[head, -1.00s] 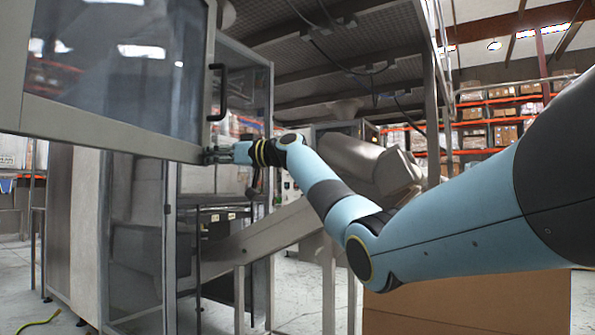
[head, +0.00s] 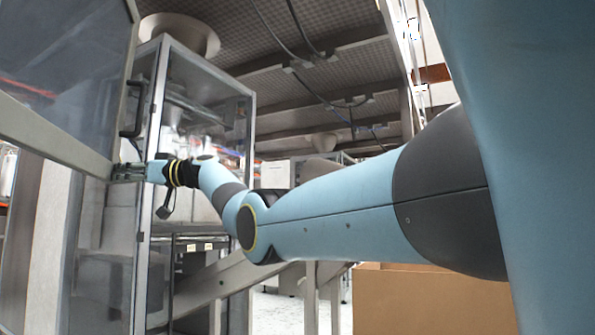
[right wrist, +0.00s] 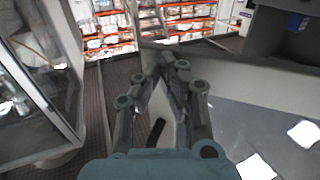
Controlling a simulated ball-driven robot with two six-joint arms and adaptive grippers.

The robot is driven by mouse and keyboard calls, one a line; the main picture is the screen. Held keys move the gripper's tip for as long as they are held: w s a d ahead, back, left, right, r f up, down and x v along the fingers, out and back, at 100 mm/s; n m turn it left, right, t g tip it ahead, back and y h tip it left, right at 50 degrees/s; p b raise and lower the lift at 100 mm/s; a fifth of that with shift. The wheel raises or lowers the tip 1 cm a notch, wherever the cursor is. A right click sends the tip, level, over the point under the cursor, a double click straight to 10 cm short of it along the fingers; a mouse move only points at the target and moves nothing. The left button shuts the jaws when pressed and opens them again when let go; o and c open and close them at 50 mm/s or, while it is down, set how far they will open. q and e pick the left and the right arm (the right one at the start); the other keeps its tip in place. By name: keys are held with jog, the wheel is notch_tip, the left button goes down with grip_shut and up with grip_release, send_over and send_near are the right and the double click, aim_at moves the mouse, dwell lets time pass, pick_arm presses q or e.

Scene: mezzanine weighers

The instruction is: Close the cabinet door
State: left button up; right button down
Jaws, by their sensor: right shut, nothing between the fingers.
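The cabinet door (head: 58,134), a large dark glass pane in a grey frame, fills the upper left of the head view and stands open, swung out from the glass-sided cabinet (head: 246,120). Its black handle (head: 133,108) is on the free edge. My right gripper (head: 118,171) is shut and empty at the door's lower free corner; whether it touches is unclear. In the right wrist view, the closed fingers (right wrist: 167,58) point forward beside a pale grey rail (right wrist: 245,77), apparently the door's frame. My left gripper is out of view.
A metal chute (head: 225,278) slopes below the cabinet. A brown cardboard box (head: 430,300) stands at the lower right. A perforated mezzanine deck (head: 330,80) is overhead. The right wrist view shows orange shelving (right wrist: 110,27) in the distance.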

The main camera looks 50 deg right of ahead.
dwell(0.3)
dwell(0.4)
jog(key=v, duration=1.1)
jog(key=shift+s+d, duration=0.25)
jog(key=shift+s, duration=0.1)
jog(key=shift+f, duration=0.1)
